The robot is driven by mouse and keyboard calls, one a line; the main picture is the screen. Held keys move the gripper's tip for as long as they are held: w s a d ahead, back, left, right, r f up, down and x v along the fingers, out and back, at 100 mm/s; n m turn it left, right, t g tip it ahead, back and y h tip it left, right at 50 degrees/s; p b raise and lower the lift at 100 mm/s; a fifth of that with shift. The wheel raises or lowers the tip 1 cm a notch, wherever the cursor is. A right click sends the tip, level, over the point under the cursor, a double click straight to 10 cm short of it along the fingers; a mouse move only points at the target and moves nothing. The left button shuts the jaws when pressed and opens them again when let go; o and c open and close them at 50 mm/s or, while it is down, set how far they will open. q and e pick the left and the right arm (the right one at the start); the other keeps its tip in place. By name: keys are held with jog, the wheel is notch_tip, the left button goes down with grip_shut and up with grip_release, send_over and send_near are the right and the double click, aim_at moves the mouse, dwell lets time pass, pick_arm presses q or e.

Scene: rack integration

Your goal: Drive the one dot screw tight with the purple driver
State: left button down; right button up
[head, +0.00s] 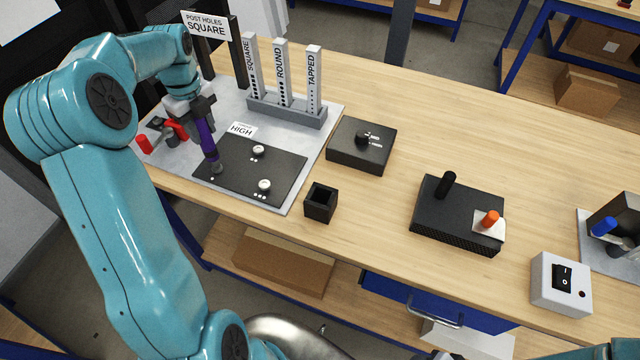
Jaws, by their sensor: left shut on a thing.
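My left gripper (203,106) is shut on the purple driver (207,138) and holds it nearly upright over the left part of the black plate (232,180). The driver's lower end is at a screw (216,169) beside a single white dot; the tip hides most of that screw, and I cannot tell how deep it sits. Two other pale screw heads show on the plate: one with two dots (258,150) and one with three dots (264,185). My right gripper is out of view; only a bit of that arm shows at the bottom right.
A grey stand (287,108) with labelled posts is behind the plate. Red-handled tools (144,144) lie left of the driver. A black box (361,146), a small open black cup (320,203), a larger black holder (457,216) and a switch box (560,284) stand to the right.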

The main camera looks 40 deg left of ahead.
pick_arm(q)
jog(key=shift+f+b, duration=0.35)
jog(key=shift+f, duration=0.15)
dwell(0.7)
jog(key=shift+d+f, duration=0.1)
jog(key=shift+f, duration=0.15)
dwell(0.5)
jog(key=shift+p, duration=0.35)
